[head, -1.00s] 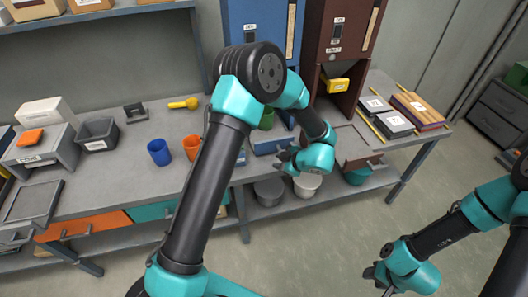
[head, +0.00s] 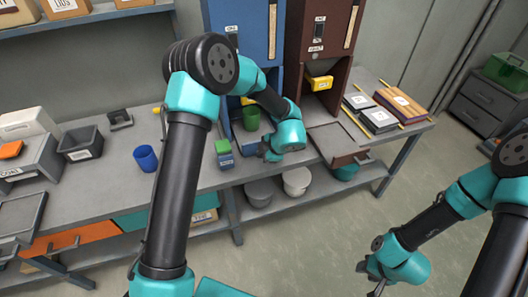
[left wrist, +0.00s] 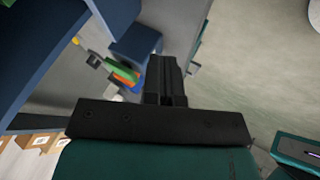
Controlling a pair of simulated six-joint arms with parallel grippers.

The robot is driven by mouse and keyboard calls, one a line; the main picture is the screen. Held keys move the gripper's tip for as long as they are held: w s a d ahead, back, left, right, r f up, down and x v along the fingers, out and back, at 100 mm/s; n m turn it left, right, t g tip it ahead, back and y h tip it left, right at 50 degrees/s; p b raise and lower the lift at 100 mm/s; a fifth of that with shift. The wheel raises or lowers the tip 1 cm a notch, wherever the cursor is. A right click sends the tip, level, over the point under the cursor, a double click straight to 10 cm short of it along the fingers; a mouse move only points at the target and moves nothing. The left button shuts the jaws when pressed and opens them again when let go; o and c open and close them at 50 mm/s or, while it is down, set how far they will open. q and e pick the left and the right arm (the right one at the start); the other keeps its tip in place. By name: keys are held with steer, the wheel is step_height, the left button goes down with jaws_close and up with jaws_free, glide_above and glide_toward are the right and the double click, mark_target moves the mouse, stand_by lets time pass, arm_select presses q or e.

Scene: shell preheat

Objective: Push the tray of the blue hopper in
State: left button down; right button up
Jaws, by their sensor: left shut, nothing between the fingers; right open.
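The blue hopper (head: 240,25) stands at the back of the bench, with a green cup (head: 251,117) in its lower opening. Its blue tray (head: 247,149) shows at the bottom front, partly hidden by my left gripper. My left gripper (head: 268,154) is shut and empty at the front of the tray; I cannot tell whether it touches it. In the left wrist view its closed dark fingers (left wrist: 164,80) show, with blue surfaces beyond them. My right gripper (head: 372,282) is open and empty over the floor at the lower right.
A brown hopper (head: 312,60) stands to the right, its tray (head: 338,143) sticking out. A green-topped blue block (head: 225,155) lies just left of my left gripper. A blue cup (head: 145,158) stands further left. Bowls (head: 297,180) sit on the shelf below.

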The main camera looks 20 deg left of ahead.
arm_select(q)
steer(key=x, duration=0.7)
steer(key=shift+w+a+f, duration=0.1)
steer(key=shift+a, duration=0.05)
steer(key=shift+w+a, duration=0.7)
steer(key=shift+w, duration=0.3)
steer(key=shift+w+a, duration=0.35)
steer(key=shift+w, duration=0.15)
steer(key=shift+a, duration=0.1)
